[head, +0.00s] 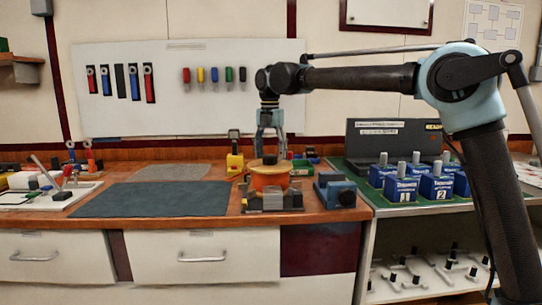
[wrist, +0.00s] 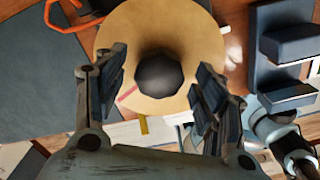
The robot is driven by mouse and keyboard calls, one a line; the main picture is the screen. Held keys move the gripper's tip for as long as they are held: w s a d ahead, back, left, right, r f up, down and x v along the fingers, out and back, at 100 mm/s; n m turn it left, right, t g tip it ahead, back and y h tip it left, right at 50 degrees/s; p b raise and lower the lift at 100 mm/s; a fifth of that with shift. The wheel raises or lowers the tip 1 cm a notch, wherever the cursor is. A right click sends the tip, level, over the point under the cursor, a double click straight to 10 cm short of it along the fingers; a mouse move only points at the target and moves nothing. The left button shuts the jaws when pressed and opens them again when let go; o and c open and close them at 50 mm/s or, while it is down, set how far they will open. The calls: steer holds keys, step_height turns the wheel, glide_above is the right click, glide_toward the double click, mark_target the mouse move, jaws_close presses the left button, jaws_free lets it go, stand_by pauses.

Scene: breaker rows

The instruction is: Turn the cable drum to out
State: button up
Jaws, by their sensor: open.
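The cable drum (head: 269,176) stands on a grey base on the wooden bench, with an orange winding and a tan top flange. In the wrist view its round tan flange (wrist: 194,28) has a dark knob (wrist: 159,74) at the centre. A pink mark (wrist: 127,94) lies on the flange, and a yellow mark (wrist: 144,124) sits just beyond its rim. My gripper (head: 270,148) points down above the drum. In the wrist view my gripper (wrist: 160,90) is open, its fingers on either side of the knob and apart from it. Any lettering by the drum is unreadable.
A blue-grey vise-like block (head: 335,190) stands close right of the drum. A yellow device (head: 235,160) stands behind left. A dark mat (head: 150,199) lies flat to the left. Blue numbered blocks (head: 437,187) with grey posts stand at the right.

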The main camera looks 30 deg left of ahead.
step_height(320, 180, up, 11)
steer(key=shift+r, duration=0.15)
stand_by(0.4)
steer(key=shift+c, duration=0.3)
